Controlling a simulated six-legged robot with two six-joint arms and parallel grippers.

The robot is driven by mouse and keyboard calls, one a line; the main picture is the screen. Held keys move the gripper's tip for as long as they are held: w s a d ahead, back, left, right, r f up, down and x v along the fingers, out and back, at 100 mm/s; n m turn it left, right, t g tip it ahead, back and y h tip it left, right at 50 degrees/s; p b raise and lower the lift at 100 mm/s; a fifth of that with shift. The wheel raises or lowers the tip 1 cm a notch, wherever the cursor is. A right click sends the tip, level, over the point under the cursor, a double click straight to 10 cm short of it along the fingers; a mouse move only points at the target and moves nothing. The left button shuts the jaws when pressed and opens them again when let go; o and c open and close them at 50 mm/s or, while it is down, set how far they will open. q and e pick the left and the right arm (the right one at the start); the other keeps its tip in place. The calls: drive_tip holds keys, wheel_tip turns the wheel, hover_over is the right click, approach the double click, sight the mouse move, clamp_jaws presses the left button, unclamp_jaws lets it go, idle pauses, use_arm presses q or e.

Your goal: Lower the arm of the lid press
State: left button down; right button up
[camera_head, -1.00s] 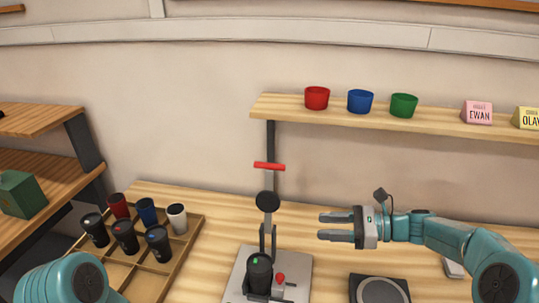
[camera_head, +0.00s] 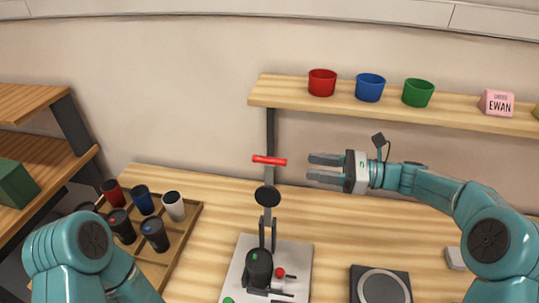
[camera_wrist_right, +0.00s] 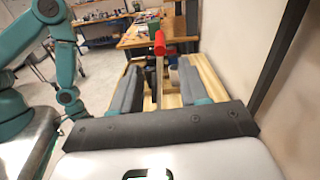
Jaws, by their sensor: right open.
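The lid press (camera_head: 236,270) stands on the table with its arm (camera_head: 266,212) raised upright. The arm ends in a red crossbar handle (camera_head: 270,160). A black cup (camera_head: 259,268) is in the press. My right gripper (camera_head: 309,167) is open and empty, level with the red handle and just right of it, apart from it. In the right wrist view the red handle (camera_wrist_right: 160,43) shows ahead, in line with the gap between the open fingers (camera_wrist_right: 160,72). My left arm shows at lower left, but its gripper is out of view.
A wooden tray (camera_head: 188,228) with several cups stands left of the press. A shelf (camera_head: 300,107) with red, blue and green bowls is above and behind. A black plate device (camera_head: 380,285) stands at front right. The table between press and right arm is clear.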

sight(270, 158)
drive_tip(key=a+p, duration=0.1)
drive_tip(key=a, duration=0.2)
drive_tip(key=w+a, duration=0.1)
drive_tip(key=a, duration=0.3)
drive_tip(key=w+a+p, duration=0.1)
drive_tip(key=a, duration=0.2)
drive_tip(key=shift+a+p, duration=0.25)
drive_tip(key=shift+p, duration=0.1)
drive_tip(key=shift+w+a, duration=0.15)
drive_tip(key=shift+a, duration=0.35)
clamp_jaws()
